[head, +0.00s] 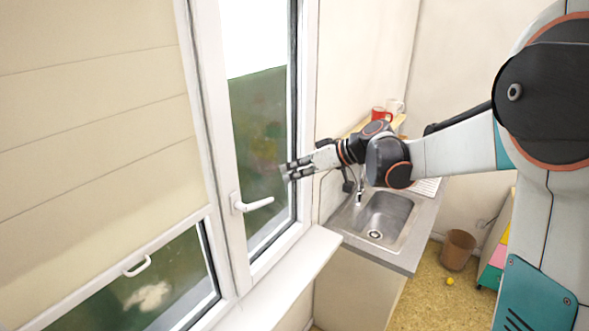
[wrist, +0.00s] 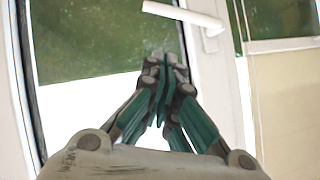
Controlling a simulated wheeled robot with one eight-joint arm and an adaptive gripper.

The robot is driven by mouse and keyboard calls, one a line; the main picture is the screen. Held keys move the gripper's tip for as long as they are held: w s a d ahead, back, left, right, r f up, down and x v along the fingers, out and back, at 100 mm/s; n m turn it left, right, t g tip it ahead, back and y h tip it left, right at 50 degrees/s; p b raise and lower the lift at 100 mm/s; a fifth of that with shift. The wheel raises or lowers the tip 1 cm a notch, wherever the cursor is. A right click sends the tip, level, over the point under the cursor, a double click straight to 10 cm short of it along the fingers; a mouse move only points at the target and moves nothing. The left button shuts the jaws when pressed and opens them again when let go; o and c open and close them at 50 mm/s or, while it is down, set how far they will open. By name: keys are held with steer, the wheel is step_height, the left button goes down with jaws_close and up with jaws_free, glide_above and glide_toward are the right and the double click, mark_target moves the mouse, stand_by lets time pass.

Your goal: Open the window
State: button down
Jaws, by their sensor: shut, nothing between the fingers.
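The window (head: 228,120) has a tall white-framed sash in the head view, and it looks closed. Its white handle (head: 252,203) is on the left side of the sash and points right, roughly level. The handle also shows in the wrist view (wrist: 183,14), at the top and beyond my fingertips. My gripper (head: 285,172) is in front of the glass, up and to the right of the handle, and apart from it. In the wrist view my gripper (wrist: 168,62) has its fingertips together with nothing between them.
A lower pane with its own handle (head: 138,266) is at the left under a cream blind (head: 95,110). A white sill (head: 285,280) runs below the window. A sink (head: 385,218) is to the right, with red (head: 379,114) and white (head: 396,106) mugs behind. A bin (head: 458,249) stands on the floor.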

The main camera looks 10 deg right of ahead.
mark_target(268, 200)
steer(key=w+a+f+p, duration=0.1)
steer(key=w+a+f, duration=0.1)
steer(key=a+f, duration=0.3)
steer(key=shift+a+f, duration=0.15)
steer(key=shift+f, duration=0.55)
step_height(268, 200, down, 3)
steer(key=m+g+y+b, duration=0.1)
steer(key=b, duration=0.5)
steer(key=shift+f, duration=0.15)
